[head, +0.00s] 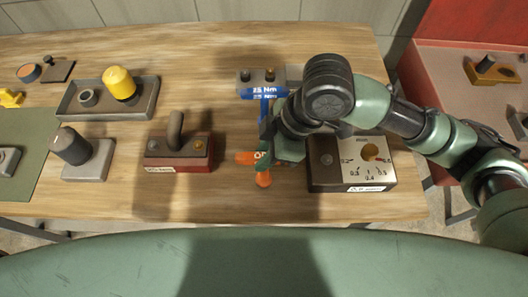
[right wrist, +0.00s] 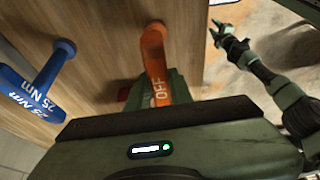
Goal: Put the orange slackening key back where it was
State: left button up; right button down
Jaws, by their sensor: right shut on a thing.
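The orange key (head: 263,178) is T-shaped, with "OFF" lettering on it in the right wrist view (right wrist: 156,65). My right gripper (head: 287,150) is shut on it, over the table between the red block and the gauge block; the gripper hides part of the key in the head view. I cannot tell whether the key touches the table. A blue key (head: 263,93) marked "25 Nm" stands behind it, at a dark holder (head: 243,76) with round knobs.
A gauge block (head: 325,176) with a numbered dial plate is right of the key. A red block (head: 180,164) with a dark upright handle is left of it. A grey tray (head: 70,108) holds a yellow-capped cylinder (head: 119,82). Bare wood lies between the red block and the key.

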jog(key=shift+f, duration=0.1)
jog(key=c, duration=1.3)
grip_release()
jog(key=shift+o, duration=0.2)
jog(key=v, duration=1.2)
jog(key=shift+b, duration=0.35)
